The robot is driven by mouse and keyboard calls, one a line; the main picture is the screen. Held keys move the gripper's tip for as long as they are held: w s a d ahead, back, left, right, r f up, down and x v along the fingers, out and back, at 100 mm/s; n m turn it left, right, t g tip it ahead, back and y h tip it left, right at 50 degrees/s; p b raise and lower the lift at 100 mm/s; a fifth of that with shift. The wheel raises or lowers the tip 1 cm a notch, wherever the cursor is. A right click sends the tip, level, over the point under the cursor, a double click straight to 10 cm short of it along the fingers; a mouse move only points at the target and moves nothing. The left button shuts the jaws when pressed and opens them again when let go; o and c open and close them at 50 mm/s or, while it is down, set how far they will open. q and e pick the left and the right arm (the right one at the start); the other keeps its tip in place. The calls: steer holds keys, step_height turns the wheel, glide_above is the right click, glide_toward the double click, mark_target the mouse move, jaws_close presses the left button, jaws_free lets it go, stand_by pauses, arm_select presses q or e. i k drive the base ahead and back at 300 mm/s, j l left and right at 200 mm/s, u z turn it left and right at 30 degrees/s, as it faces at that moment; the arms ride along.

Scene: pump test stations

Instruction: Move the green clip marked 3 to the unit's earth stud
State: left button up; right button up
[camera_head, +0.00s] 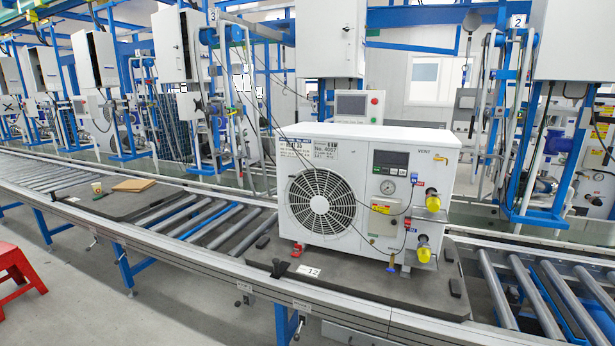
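The unit is a white box (262,195) with a round fan grille (321,203) on its front, standing on a dark pallet (355,282). Thin dark leads hang across the front and right panel. I cannot make out a green clip marked 3 or tell which part is the earth stud. A small blue-topped part (390,267) stands below the right panel. Neither of my grippers is in view.
The pallet rests on a roller conveyor (230,228). Another dark pallet (103,202) at left carries a brown flat piece (133,185) and a small cup-like object (97,188). A red stool (17,268) stands on the floor at left. Blue-framed test stations line the back.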

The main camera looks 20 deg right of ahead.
mark_target(233, 110)
steer(key=i+j+z, duration=0.1)
steer(key=i+j, duration=0.3)
steer(key=i+j+z, duration=0.1)
steer(key=i+j, duration=0.3)
steer(key=i+j+z, duration=0.1)
steer(key=i+j, duration=0.4)
steer(key=i+j+z, duration=0.1)
steer(key=i+j, duration=0.25)
steer(key=i+j+z, duration=0.1)
steer(key=i+j, duration=0.3)
steer(key=j, duration=0.25)
steer(key=i+j+z, duration=0.15)
steer(key=i+j, duration=0.2)
steer(key=j, duration=0.2)
steer(key=i+j+z, duration=0.1)
steer(key=i+j, duration=0.25)
steer(key=j, duration=0.2)
steer(key=i+j+z, duration=0.1)
steer(key=i+j, duration=0.2)
steer(key=j, duration=0.3)
